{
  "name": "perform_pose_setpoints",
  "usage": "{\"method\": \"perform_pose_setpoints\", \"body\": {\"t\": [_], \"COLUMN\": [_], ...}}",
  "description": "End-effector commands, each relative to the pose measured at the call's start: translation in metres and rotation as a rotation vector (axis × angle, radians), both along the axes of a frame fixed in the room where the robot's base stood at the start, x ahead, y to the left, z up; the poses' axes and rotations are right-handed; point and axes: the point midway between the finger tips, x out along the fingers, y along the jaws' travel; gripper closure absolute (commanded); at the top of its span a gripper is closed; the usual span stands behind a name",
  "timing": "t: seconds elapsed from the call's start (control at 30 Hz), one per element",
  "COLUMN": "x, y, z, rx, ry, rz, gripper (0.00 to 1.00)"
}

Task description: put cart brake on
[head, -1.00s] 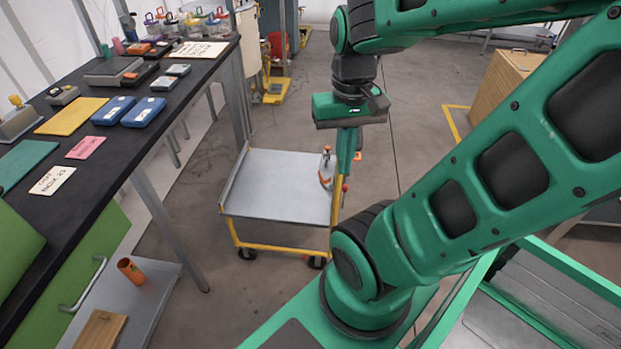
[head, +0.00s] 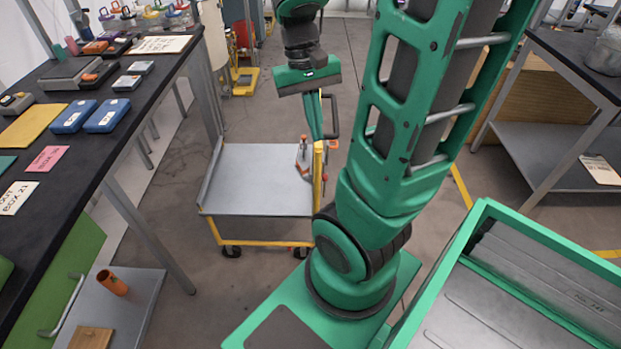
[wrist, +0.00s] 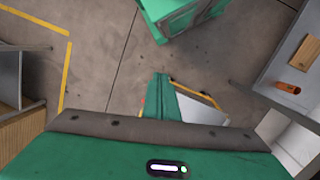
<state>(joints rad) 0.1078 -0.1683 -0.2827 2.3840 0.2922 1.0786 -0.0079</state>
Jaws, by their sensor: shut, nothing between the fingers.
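The cart (head: 258,178) has a grey flat bed and a yellow frame on dark wheels. It stands on the floor left of centre in the head view, and part of its bed shows in the wrist view (wrist: 203,97). Small orange-red parts (head: 323,177) sit at its right end, by the upright frame; I cannot tell which one is the brake. My gripper (head: 318,136) points down at the cart's right end, with its green fingers shut and empty. It overlaps the dark handle area in the picture; I cannot tell whether it touches. The fingers also show in the wrist view (wrist: 163,88).
A long black-topped bench (head: 105,130) with boxes and cards runs along the left. A low grey shelf (head: 135,300) holds an orange cup (head: 112,283). Another table (head: 560,75) stands at the right.

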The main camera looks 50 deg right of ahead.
Motion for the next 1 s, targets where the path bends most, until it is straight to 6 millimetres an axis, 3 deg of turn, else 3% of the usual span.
{"method": "perform_pose_setpoints", "body": {"t": [0.47, 1.0], "x": [0.089, 0.171], "y": [-0.045, -0.072], "z": [-0.058, -0.157], "rx": [-0.157, -0.463], "ry": [0.274, 0.522], "rz": [-0.063, -0.074], "gripper": [1.0, 1.0]}}
